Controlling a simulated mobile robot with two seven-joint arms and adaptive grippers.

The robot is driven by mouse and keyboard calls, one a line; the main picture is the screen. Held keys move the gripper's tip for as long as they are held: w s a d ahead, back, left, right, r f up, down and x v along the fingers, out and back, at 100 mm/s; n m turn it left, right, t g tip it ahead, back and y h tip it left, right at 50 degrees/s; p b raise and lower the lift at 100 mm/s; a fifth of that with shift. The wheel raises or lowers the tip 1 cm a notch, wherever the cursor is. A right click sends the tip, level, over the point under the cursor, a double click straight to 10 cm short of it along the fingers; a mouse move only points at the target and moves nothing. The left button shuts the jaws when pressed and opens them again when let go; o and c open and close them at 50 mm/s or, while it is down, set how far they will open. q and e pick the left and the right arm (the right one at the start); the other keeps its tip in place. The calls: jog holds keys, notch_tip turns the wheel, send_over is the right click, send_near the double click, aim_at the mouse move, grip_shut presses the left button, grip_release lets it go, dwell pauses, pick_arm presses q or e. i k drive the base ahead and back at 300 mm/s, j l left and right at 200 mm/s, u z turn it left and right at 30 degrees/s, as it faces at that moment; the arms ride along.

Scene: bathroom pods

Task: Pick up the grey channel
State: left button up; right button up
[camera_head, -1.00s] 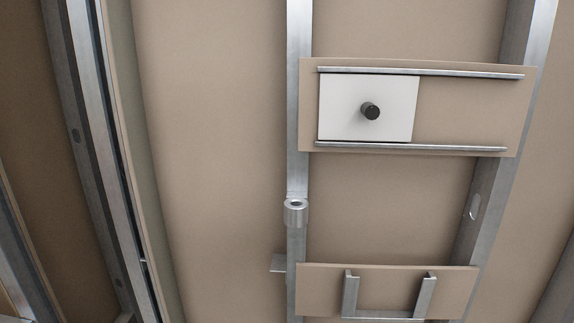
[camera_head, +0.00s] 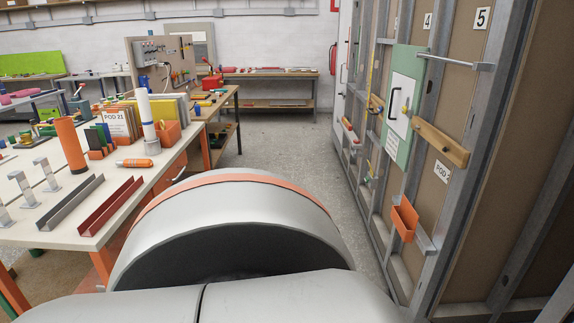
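A grey channel (camera_head: 70,202), a long U-shaped metal strip, lies on the near left workbench (camera_head: 22,234). It lies at a slant near the bench's front edge. A dark red channel (camera_head: 111,206) of similar shape lies just to its right, apart from it. Neither of my grippers is in view. A large white rounded part of my own body with an orange band fills the lower middle of the view.
An orange cylinder (camera_head: 70,144) and metal brackets (camera_head: 46,174) stand behind and left of the channels. Several tools and parts crowd the bench further back. A metal-framed wall (camera_head: 412,222) with fittings runs along the right. Grey floor (camera_head: 281,132) lies open between.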

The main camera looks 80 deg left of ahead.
aim_at(59, 213)
jog(key=u, duration=3.95)
jog(key=i+l+u, duration=0.15)
jog(key=u, duration=0.6)
jog(key=i+l+u, duration=0.15)
jog(key=l+u, duration=0.15)
jog(key=i+l+u, duration=0.1)
jog(key=l+u, duration=0.2)
jog(key=l, duration=0.25)
jog(key=i+l+u, duration=0.1)
jog(key=l+u, duration=0.15)
jog(key=l, duration=0.7)
jog(key=i+l, duration=0.1)
jog(key=l, duration=1.8)
jog(key=i+u, duration=0.05)
